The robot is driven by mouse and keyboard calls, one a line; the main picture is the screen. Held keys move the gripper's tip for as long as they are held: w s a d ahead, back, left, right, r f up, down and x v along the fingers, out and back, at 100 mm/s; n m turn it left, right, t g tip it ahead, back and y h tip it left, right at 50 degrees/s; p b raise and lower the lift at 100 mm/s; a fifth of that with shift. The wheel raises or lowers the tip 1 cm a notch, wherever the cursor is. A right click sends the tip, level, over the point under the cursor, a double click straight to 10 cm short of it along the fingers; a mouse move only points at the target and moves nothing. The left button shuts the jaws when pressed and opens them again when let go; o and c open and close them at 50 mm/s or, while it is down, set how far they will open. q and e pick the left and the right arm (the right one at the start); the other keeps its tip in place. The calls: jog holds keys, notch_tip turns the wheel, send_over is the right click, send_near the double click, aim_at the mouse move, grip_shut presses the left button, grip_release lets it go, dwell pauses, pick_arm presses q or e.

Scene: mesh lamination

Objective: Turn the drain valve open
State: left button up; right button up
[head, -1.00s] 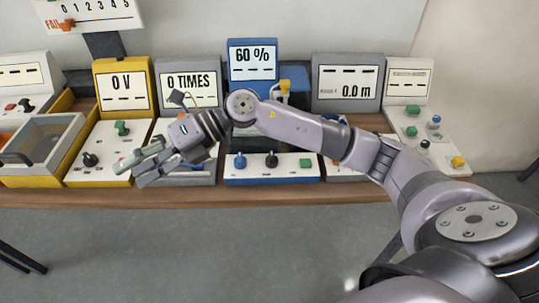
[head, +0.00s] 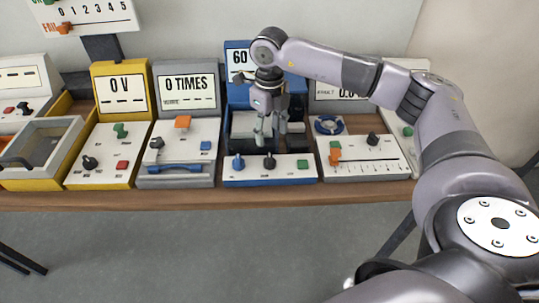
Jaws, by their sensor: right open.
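The blue station (head: 240,182) stands at the middle of the bench, its "60 %" screen (head: 238,62) partly covered by my arm. Its front panel has a blue knob (head: 238,161), a black knob (head: 270,162) and a green button (head: 303,164). No label legibly marks the drain valve, so I cannot tell which part it is. My right gripper (head: 269,132) is open, pointing down over the blue station's recessed middle, behind the black knob. It appears empty; contact with anything there cannot be told. My left gripper is not in view.
Left of the blue station stand a grey "0 TIMES" station (head: 186,92) and a yellow "0 V" station (head: 121,88). Right of it is a station with a blue ring (head: 328,125) and an orange slider (head: 335,156). The floor (head: 200,250) before the bench is clear.

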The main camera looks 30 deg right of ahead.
aim_at(269, 157)
notch_tip(269, 157, down, 11)
jog(key=shift+r+p, duration=0.1)
jog(key=shift+p, duration=0.9)
jog(key=shift+c, duration=0.5)
jog(key=c, duration=1)
